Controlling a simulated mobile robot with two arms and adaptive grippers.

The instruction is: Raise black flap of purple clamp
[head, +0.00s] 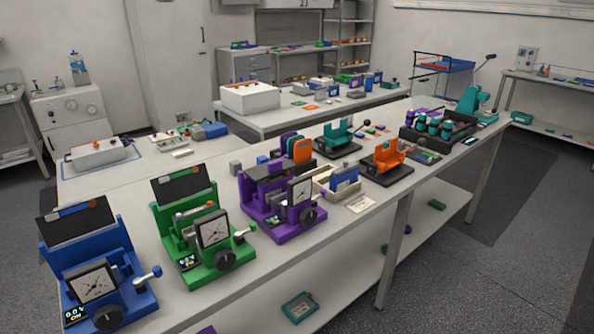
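The purple clamp (256,215) stands on the long white table, to the right of the green one. It has a dial gauge and a black knob on its front. No raised black panel shows above it; a dark part lies low across its top, seen too small to make out well. The green clamp (222,281) and the blue clamp (133,305) each have a black flap tilted up at the back, the green one's flap (184,187) and the blue one's flap (76,222). Neither of my grippers is in view.
Right of the purple clamp stand a tray with a blue block (345,180), an orange fixture (388,157) and a teal fixture (338,133). Purple and orange upright pieces (300,150) stand close behind the clamp. The floor at the right front is clear.

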